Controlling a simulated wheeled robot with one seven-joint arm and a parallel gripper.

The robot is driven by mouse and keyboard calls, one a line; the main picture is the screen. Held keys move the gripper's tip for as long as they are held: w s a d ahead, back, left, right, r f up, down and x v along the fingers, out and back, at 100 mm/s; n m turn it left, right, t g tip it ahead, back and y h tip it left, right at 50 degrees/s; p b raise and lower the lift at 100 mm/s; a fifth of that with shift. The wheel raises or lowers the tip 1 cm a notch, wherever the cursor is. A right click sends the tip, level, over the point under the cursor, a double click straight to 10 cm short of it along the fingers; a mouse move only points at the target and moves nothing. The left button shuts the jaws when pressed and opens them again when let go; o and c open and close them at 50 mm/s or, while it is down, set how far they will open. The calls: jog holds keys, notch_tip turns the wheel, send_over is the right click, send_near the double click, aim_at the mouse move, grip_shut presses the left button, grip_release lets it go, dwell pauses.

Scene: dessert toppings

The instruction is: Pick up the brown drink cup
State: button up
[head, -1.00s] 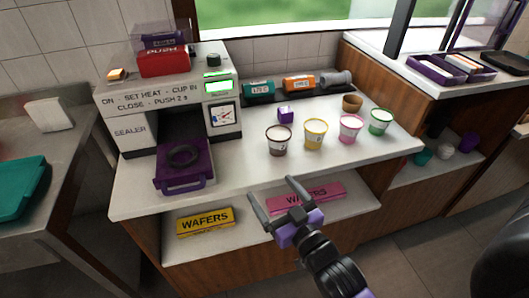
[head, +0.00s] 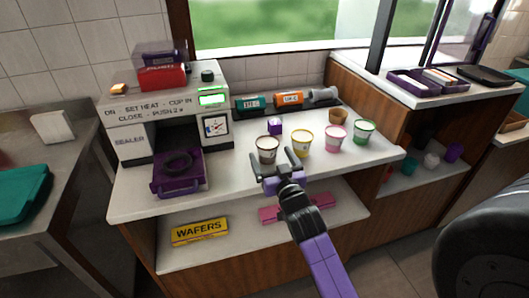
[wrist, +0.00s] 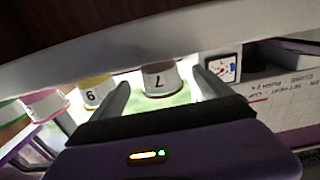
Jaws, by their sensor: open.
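The brown drink cup (head: 267,152) stands upright on the white counter (head: 225,190), at the left end of a row of cups. My gripper (head: 274,166) is open and empty at the counter's front edge, just in front of this cup. In the wrist view the brown cup (wrist: 158,80), marked 7, shows between the two spread fingers, beyond their tips as far as I can tell. No contact is visible. The fingers hide part of the cup's lower front in the head view.
A yellow cup (head: 302,143), a pink cup (head: 335,138) and a green cup (head: 364,132) stand to the right. A small purple cube (head: 275,127) sits behind. The sealer machine (head: 135,138) with its purple tray (head: 180,180) is left.

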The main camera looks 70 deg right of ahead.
aim_at(264, 140)
jog(key=x, duration=0.2)
jog(key=p+x, duration=0.1)
jog(key=x, duration=0.4)
jog(key=shift+w+d+r+p, duration=0.1)
jog(key=shift+w+r+p, duration=0.05)
jog(key=shift+r+p, duration=0.2)
jog(key=c, duration=1.5)
jog(key=shift+c, duration=0.4)
jog(key=shift+r, duration=0.15)
